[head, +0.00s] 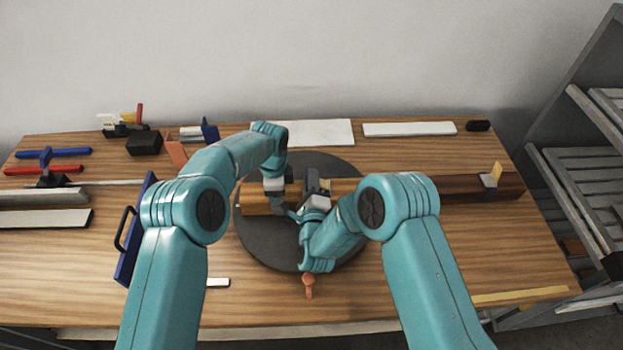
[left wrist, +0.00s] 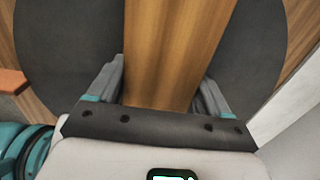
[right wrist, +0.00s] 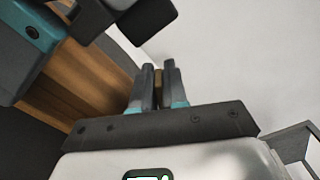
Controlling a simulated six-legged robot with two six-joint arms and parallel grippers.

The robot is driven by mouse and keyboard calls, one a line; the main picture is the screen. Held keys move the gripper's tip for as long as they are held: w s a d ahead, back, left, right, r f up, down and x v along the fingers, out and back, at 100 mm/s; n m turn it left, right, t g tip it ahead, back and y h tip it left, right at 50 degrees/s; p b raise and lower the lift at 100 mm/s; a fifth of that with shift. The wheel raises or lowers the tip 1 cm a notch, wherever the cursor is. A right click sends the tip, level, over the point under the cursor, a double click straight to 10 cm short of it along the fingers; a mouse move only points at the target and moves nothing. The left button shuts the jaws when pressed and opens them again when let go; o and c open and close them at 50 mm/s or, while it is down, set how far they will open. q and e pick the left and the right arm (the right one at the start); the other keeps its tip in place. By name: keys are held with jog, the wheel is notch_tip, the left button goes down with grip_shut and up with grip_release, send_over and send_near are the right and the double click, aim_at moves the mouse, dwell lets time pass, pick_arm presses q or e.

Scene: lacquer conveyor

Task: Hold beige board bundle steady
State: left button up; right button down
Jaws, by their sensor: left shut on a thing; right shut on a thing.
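The beige board bundle (head: 258,203) lies across the round dark turntable (head: 262,243). In the left wrist view the bundle (left wrist: 170,50) runs between the fingers of my left gripper (left wrist: 163,90), which is shut across it. In the head view my left gripper (head: 278,201) is at the bundle's left part. My right gripper (right wrist: 158,85) is shut on a thin tan piece (right wrist: 158,80) above the bundle. In the right wrist view the bundle's wood (right wrist: 90,75) shows to the left. My arms hide part of the bundle, and what the tan piece belongs to is unclear.
A dark brown beam (head: 455,189) with a clamp (head: 490,180) extends right. White boards (head: 410,129) lie along the back. A blue panel (head: 130,245) with a handle stands left. An orange peg (head: 308,283) is at the front. A rack (head: 590,170) stands right.

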jog(key=c, duration=1.2)
grip_release()
jog(key=shift+c, duration=0.2)
jog(key=s, duration=0.7)
jog(key=shift+s, duration=0.3)
